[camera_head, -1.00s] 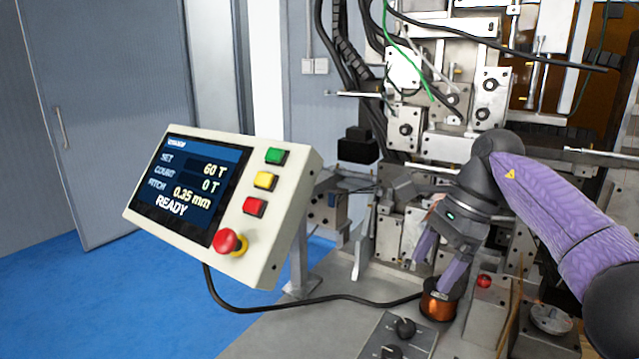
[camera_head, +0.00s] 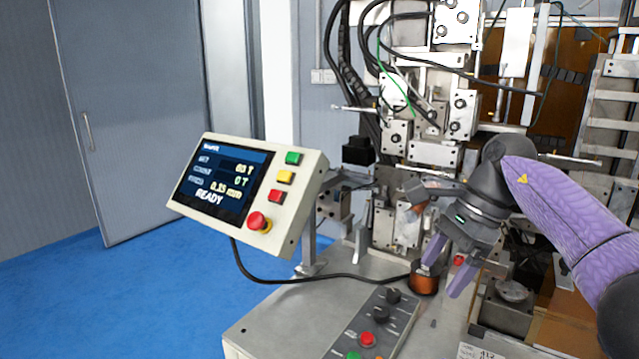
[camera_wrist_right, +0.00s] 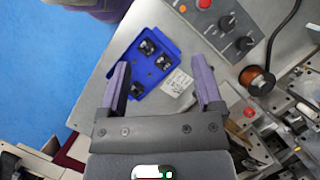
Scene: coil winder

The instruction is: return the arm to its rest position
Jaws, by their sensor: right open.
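My right arm, with a purple sleeve, comes in from the right in the head view. Its gripper (camera_head: 443,281) points down over the machine bench, open and empty. In the right wrist view the two purple fingers (camera_wrist_right: 160,72) are spread wide, with nothing held between them. A copper wire spool (camera_head: 424,282) stands on the bench behind the fingers in the head view. In the wrist view the spool (camera_wrist_right: 257,80) lies to the right, outside the fingers. My left gripper is not in view.
The tilted control panel (camera_head: 245,195) reads READY. A knob box (camera_head: 378,325) sits at the bench front. The winder (camera_head: 440,120) rises behind the gripper. The wrist view shows a blue tray (camera_wrist_right: 127,62) with black parts and a white label (camera_wrist_right: 176,82). Blue floor is clear at left.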

